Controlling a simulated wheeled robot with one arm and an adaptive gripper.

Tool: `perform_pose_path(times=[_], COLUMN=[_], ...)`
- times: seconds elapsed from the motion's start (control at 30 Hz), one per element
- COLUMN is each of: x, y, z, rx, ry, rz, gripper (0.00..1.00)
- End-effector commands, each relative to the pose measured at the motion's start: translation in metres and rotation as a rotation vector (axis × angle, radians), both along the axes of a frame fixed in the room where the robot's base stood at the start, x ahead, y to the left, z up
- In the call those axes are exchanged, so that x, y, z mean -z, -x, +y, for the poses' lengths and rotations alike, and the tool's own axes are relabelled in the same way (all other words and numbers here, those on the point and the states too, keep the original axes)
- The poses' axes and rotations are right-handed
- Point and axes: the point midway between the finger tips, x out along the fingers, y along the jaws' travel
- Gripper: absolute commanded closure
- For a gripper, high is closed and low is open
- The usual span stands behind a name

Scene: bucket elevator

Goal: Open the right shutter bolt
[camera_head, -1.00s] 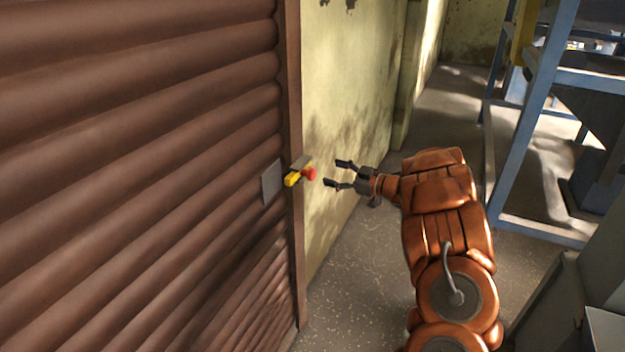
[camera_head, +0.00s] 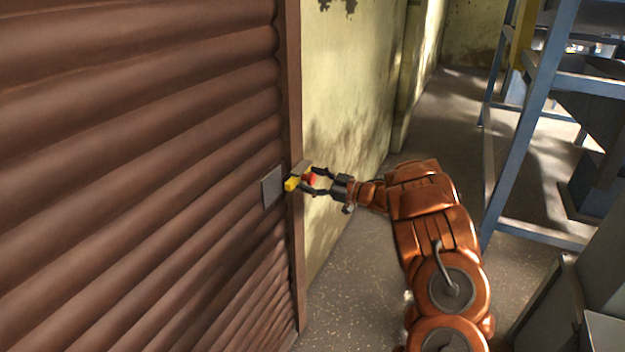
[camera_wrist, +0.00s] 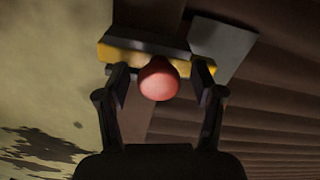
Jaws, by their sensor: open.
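The right shutter bolt (camera_head: 293,184) is yellow with a red round knob (camera_head: 311,180) and sits at the right edge of the brown shutter (camera_head: 150,180), by its frame post. A grey plate (camera_head: 272,186) lies to its left on the shutter. In the wrist view the red knob (camera_wrist: 158,82) is centred, with the yellow bar (camera_wrist: 122,54) behind it. My gripper (camera_head: 312,181) is open, with its fingers on either side of the knob. In the wrist view a small gap shows between the knob and each finger of my gripper (camera_wrist: 160,82).
The brown frame post (camera_head: 294,90) stands beside a stained yellow wall (camera_head: 350,80). A blue metal frame (camera_head: 535,120) stands at the right. Speckled grey floor (camera_head: 350,275) lies open between the shutter and my arm.

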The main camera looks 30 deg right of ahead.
Motion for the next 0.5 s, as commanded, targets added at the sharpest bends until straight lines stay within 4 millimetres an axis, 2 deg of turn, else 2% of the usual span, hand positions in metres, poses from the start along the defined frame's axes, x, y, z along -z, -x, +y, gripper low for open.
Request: perform_pose_path(times=[0.23, 0.5], x=[-0.0001, -0.0002], y=[-0.0005, -0.0004], z=[-0.0001, -0.0004], rx=[0.001, 0.002], ry=[0.000, 0.001], rz=[0.001, 0.000], gripper=[0.34, 0.62])
